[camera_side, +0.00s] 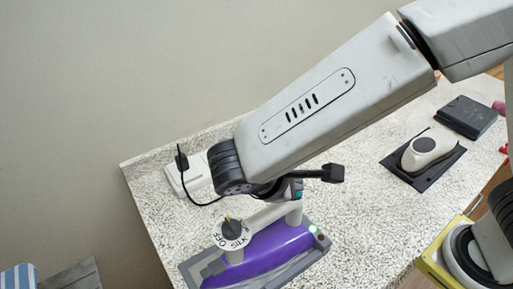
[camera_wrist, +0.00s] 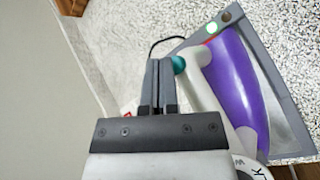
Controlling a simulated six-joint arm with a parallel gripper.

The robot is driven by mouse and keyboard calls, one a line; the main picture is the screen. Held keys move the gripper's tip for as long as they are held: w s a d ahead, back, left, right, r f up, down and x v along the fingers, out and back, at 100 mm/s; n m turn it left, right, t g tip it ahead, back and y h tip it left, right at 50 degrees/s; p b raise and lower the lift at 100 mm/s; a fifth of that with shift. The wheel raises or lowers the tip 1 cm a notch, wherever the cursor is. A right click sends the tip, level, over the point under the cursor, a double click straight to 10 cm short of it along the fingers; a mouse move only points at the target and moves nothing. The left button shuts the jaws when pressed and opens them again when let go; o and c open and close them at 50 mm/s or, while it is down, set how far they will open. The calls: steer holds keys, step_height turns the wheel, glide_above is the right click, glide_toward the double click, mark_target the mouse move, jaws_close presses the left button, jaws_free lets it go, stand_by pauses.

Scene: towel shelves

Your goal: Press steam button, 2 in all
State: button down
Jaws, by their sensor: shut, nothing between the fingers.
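A purple iron (camera_side: 265,252) with a white handle and a dial marked OFF and SILK (camera_side: 231,233) stands on the speckled counter. It also shows in the wrist view (camera_wrist: 232,80). A teal button (camera_wrist: 178,64) sits at the end of the iron's handle; a bit of teal shows in the side view (camera_side: 298,188). My gripper (camera_wrist: 158,64) is shut and empty, its fingertips right beside the teal button. I cannot tell whether they touch it. In the side view my arm mostly hides the fingers.
A green light (camera_wrist: 211,27) glows on the iron's grey base. A white power strip (camera_side: 187,179) with a black plug and cord lies behind the iron. A white device on a black mat (camera_side: 448,164) and a dark box (camera_side: 466,116) lie at right. Counter between is clear.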

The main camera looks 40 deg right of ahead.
steer(key=shift+f, duration=0.45)
stand_by(0.6)
steer(key=shift+r, duration=0.1)
stand_by(0.3)
steer(key=shift+r, duration=0.85)
steer(key=shift+r, duration=0.1)
steer(key=shift+r, duration=2.4)
stand_by(0.9)
step_height(320, 180, up, 4)
steer(key=shift+f, duration=0.1)
stand_by(0.3)
steer(key=shift+f, duration=0.2)
